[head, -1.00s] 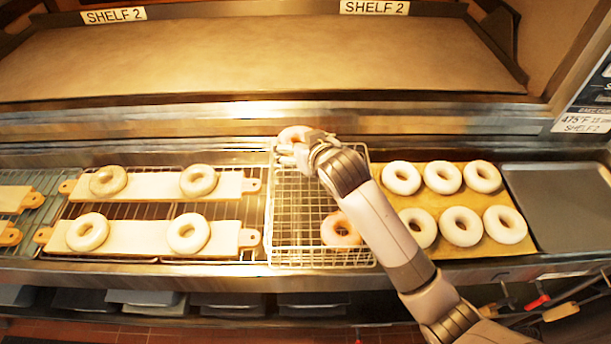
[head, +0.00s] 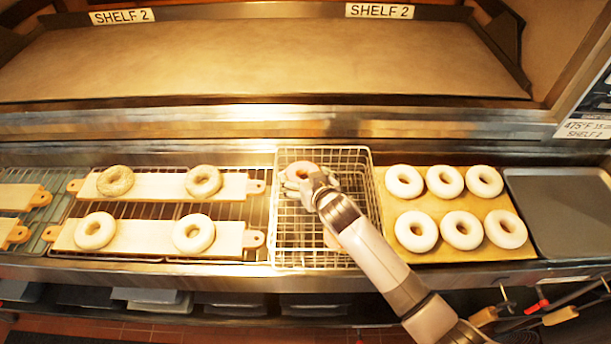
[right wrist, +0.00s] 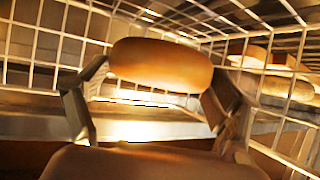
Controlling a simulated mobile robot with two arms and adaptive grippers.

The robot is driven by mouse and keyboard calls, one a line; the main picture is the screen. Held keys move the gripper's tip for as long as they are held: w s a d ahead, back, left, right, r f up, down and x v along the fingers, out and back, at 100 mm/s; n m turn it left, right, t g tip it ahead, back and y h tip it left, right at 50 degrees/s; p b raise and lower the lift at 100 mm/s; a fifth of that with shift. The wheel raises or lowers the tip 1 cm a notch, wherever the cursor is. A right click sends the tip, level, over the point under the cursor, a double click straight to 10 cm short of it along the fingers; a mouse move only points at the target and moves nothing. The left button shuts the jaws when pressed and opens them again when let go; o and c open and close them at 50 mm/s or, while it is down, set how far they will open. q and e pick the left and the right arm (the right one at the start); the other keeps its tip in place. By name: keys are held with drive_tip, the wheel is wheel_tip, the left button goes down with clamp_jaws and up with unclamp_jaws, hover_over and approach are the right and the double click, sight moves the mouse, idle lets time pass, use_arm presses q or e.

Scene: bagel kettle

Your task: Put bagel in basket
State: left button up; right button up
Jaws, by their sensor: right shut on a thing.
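The wire basket (head: 283,245) stands in the middle of the counter. My right gripper (head: 302,182) is in its back half, shut on a browned bagel (head: 299,169). In the right wrist view the held bagel (right wrist: 160,62) sits between the two fingers, with basket wire around it. In the head view my arm hides most of that one, in the front right of the basket. I cannot tell whether the held bagel touches the basket floor. My left gripper is not in view.
Paler bagels lie on two wooden boards (head: 142,238) to the left. Several more lie on a tan sheet (head: 440,248) to the right, beside an empty dark tray (head: 565,205). A wide shelf opening (head: 260,65) lies behind the counter.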

drive_tip(key=shift+f, duration=0.4)
drive_tip(key=shift+s+f+b, duration=0.2)
drive_tip(key=shift+f+b, duration=0.05)
drive_tip(key=shift+b, duration=0.05)
drive_tip(key=o, duration=0.8)
drive_tip(key=shift+f, duration=0.1)
drive_tip(key=shift+o, duration=1.4)
drive_tip(key=shift+s+f, duration=0.1)
drive_tip(key=shift+f, duration=0.05)
drive_tip(key=shift+r+p, duration=0.3)
drive_tip(key=shift+r, duration=0.3)
drive_tip(key=b+v, duration=0.1)
drive_tip(key=v, duration=0.6)
drive_tip(key=shift+r, duration=0.4)
drive_tip(key=shift+d, duration=0.1)
